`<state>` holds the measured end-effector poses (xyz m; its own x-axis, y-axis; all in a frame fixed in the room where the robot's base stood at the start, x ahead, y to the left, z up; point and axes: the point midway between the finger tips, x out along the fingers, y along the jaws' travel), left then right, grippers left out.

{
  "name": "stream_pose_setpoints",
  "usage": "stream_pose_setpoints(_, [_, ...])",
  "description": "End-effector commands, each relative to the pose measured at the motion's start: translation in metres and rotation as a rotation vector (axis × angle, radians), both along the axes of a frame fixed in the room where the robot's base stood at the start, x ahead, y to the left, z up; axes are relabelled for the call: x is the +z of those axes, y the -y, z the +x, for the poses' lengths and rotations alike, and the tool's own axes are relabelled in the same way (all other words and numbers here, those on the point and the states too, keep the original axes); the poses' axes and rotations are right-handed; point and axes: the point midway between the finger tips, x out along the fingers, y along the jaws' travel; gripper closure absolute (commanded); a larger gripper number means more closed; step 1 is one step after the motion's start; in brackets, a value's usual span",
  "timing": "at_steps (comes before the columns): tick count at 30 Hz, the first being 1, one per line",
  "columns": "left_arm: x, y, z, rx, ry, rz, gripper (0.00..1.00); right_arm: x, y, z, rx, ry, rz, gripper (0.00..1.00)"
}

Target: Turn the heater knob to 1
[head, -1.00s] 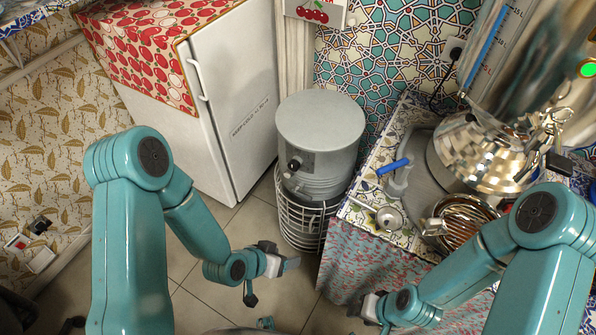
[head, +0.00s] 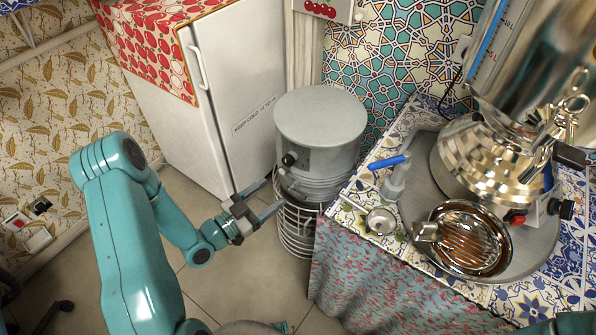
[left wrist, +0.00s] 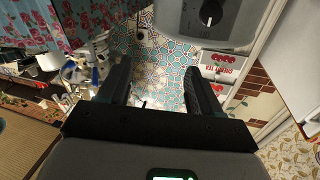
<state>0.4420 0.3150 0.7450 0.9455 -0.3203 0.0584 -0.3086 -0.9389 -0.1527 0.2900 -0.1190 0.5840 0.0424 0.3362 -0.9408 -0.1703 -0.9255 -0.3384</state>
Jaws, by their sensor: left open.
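A second black knob (head: 567,208) and a red part (head: 515,217) are on the samovar's base. My left gripper (head: 276,193) is open and empty, below and left of the cylinder's knob and apart from it.
A white fridge (head: 235,95) stands behind and left of the cylinder. At right, a tiled table (head: 352,213) bears the samovar (head: 495,150), a round grey tray (head: 548,240), a bowl-like metal piece (head: 470,240) and a blue-handled tap (head: 390,162).

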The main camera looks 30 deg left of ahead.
Motion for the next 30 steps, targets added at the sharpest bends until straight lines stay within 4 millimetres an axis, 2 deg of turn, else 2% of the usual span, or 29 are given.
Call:
stream_pose_setpoints(1, [-0.012,-0.019,-0.008,0.044,-0.011,0.007,0.36,-0.008,0.0,0.0,-0.001,0.0,0.0,0.57])
stream_pose_setpoints(6, [-0.029,-0.057,-0.029,0.142,-0.04,0.016,0.36,-0.016,0.0,0.0,0.0,0.0,0.0,0.57])
stream_pose_setpoints(9, [-0.035,-0.069,-0.037,0.174,-0.05,0.017,0.36,-0.018,0.0,0.0,0.0,0.0,0.0,0.57])
stream_pose_setpoints(12, [-0.036,-0.072,-0.034,0.184,-0.055,0.018,0.36,-0.017,0.0,0.0,0.0,0.0,0.0,0.57])
stream_pose_setpoints(17, [-0.035,-0.066,-0.007,0.18,-0.053,0.018,0.36,-0.014,0.0,0.0,0.0,0.0,0.0,0.57])
stream_pose_setpoints(24, [-0.034,-0.055,0.053,0.178,-0.052,0.017,0.36,-0.011,0.0,0.0,0.0,0.0,0.0,0.57])
stream_pose_setpoints(30, [-0.035,-0.047,0.096,0.177,-0.053,0.017,0.36,-0.009,0.0,0.0,0.0,0.0,0.0,0.57])
